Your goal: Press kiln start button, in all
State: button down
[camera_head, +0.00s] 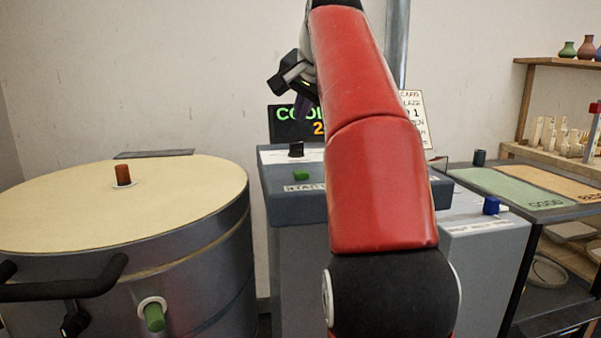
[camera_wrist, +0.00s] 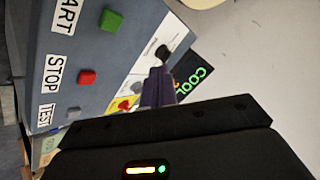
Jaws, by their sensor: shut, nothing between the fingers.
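The green start button (camera_head: 301,175) is on the sloped grey control panel (camera_head: 272,204), above the partly visible START label. In the wrist view the green button (camera_wrist: 110,20) is at the upper left, beside its label. The red STOP button (camera_wrist: 87,77) and the small grey TEST button (camera_wrist: 73,112) follow along the same panel. My gripper (camera_head: 303,106) is shut and empty, above the panel near the display in the head view. In the wrist view its purple fingers (camera_wrist: 158,88) overlap the panel's white strip, apart from the start button. My arm hides the panel's right side in the head view.
A black switch (camera_head: 296,150) stands up behind the green button. The lit display (camera_head: 287,121) is behind the panel. The round kiln (camera_head: 200,215), with a brown plug (camera_head: 123,175) on its lid, stands left. A table with a green mat (camera_head: 510,188) is right.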

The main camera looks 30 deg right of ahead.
aim_at(302, 174)
jog(key=shift+f, duration=0.15)
jog(key=shift+f+b, duration=2.55)
jog(key=shift+f, duration=1.75)
jog(key=shift+f, duration=0.4)
jog(key=shift+f+b, duration=0.55)
jog(key=shift+b, duration=0.05)
jog(key=shift+r, duration=0.1)
jog(key=shift+r+p, duration=0.9)
jog(key=shift+p, duration=0.15)
